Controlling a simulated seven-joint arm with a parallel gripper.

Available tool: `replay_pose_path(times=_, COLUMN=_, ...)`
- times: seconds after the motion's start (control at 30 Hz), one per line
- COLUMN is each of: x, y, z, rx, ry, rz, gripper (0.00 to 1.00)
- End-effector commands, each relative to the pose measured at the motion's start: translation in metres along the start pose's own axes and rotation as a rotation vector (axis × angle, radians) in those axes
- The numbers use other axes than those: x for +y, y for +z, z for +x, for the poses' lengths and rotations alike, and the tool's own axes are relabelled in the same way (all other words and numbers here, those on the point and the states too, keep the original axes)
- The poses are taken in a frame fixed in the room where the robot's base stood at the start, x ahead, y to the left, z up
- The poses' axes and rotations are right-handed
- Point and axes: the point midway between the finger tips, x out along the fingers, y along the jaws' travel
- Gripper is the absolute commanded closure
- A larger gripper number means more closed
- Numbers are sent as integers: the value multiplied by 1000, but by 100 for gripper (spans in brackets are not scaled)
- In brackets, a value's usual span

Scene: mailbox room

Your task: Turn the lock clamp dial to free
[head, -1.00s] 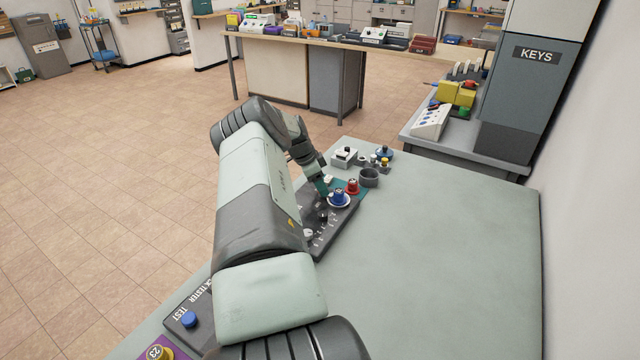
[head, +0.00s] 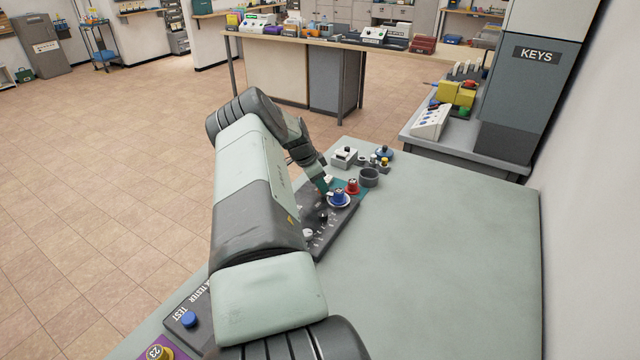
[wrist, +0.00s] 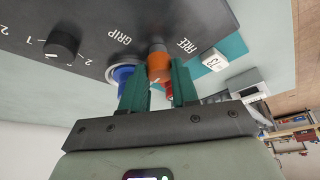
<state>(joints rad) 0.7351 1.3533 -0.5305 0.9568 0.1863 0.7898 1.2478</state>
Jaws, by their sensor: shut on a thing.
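The lock clamp dial is an orange knob (wrist: 158,66) on a dark grey panel (wrist: 190,15), between the printed words GRIP and FREE in the wrist view. My gripper (wrist: 158,82) has its two teal fingers on either side of this knob and is shut on it. In the head view my gripper (head: 323,185) is low over the far part of the panel (head: 322,236), and the knob is hidden there. Which way the dial points is not clear.
A blue knob on a white ring (head: 339,199) and a red knob (head: 352,187) are close beside my gripper. A black numbered knob (wrist: 63,44) is on the same panel. A grey cup (head: 369,178) stands beyond. The bench to the right (head: 440,250) is clear.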

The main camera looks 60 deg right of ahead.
Motion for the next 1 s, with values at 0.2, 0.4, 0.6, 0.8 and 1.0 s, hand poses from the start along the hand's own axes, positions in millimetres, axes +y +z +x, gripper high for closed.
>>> replay_pose_path(times=0.2, x=2, y=0, z=-1, rx=-2, ry=-69, rz=-167, gripper=100)
replay_pose_path(times=0.4, x=3, y=-1, z=0, rx=-2, ry=-143, rz=-343, gripper=100)
replay_pose_path(times=0.6, x=4, y=-2, z=0, rx=-2, ry=-216, rz=-517, gripper=100)
replay_pose_path(times=0.8, x=5, y=-3, z=0, rx=-2, ry=-290, rz=-692, gripper=100)
replay_pose_path(times=1.0, x=6, y=-4, z=1, rx=-2, ry=-364, rz=-866, gripper=100)
